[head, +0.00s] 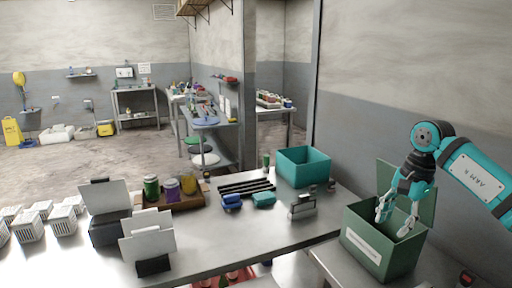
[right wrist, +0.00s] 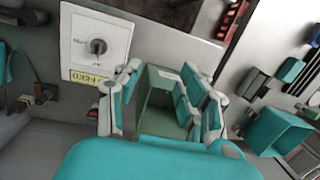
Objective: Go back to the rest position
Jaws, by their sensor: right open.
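My right gripper (head: 393,222) points down at the open dark green box (head: 361,249) on the right, its fingertips at or just inside the box opening. The fingers are spread apart, with nothing seen between them. In the right wrist view the gripper (right wrist: 160,85) shows both teal fingers apart, with the green box (right wrist: 160,122) between and beyond them. The box has a white label on its front and a raised lid behind. I cannot tell whether the fingers touch the box. My left gripper is not in view.
A steel table (head: 250,238) holds a teal bin (head: 303,167), a blue item (head: 231,202), a brown tray (head: 184,201) with jars, dark bars and several white baskets. A grey wall stands close behind my right arm. The wrist view shows a panel with a knob (right wrist: 97,46).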

